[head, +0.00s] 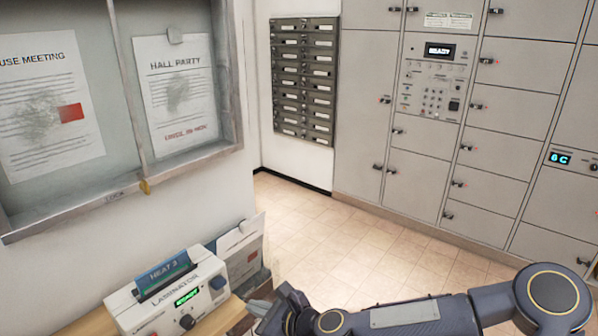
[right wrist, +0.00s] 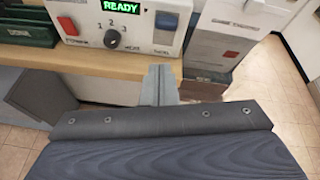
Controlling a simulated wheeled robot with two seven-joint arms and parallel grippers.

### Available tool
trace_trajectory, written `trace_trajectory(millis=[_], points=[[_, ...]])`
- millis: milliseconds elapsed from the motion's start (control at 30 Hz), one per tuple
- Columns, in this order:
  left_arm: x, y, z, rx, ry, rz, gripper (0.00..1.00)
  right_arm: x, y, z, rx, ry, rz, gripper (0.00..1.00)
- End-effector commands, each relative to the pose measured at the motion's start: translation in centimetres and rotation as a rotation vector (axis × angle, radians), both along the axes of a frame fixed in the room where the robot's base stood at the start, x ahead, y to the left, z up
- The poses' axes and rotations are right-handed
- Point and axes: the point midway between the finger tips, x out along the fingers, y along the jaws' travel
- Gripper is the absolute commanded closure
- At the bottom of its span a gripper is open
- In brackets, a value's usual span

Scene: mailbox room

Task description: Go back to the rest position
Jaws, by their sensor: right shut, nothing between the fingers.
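My right gripper (head: 262,310) shows at the bottom of the head view, just right of the laminator (head: 165,298). My right forearm reaches in from the lower right. In the right wrist view the two fingers of the right gripper (right wrist: 160,84) are together and empty, in front of the wooden shelf's edge (right wrist: 100,65). The laminator also shows behind them in the right wrist view (right wrist: 82,8), its display reading READY. My left gripper is in neither view.
A glazed notice board (head: 120,185) hangs on the left wall. Metal mailboxes (head: 306,80) and grey parcel lockers (head: 420,175) stand at the back. The tiled floor (head: 330,250) is clear.

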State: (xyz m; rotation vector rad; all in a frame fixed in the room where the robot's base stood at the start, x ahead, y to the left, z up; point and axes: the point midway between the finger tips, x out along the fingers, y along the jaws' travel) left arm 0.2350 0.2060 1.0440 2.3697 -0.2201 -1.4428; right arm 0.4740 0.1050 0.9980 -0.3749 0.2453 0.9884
Motion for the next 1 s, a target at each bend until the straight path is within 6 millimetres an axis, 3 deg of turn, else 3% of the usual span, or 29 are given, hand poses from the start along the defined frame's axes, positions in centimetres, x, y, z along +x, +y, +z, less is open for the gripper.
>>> trace_trajectory(millis=[167, 367, 567, 700, 833, 1000], points=[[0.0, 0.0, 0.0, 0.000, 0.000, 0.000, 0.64, -2.3, -4.8, 1.0, -0.373, -0.326, 0.240, 1.00], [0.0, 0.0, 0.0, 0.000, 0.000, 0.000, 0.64, -5.7, -12.8, 2.1, -0.797, -0.591, 0.508, 1.00], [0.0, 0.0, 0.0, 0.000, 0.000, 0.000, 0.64, -10.7, -21.3, 3.9, -1.136, -0.740, 0.742, 1.00], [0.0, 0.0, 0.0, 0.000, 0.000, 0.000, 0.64, -15.4, -26.3, 4.9, -1.295, -0.806, 0.889, 1.00], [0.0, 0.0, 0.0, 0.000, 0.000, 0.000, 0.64, -19.6, -29.2, 5.1, -1.371, -0.859, 0.996, 1.00], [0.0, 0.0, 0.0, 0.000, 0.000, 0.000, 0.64, -23.1, -30.8, 4.7, -1.402, -0.914, 1.083, 1.00]])
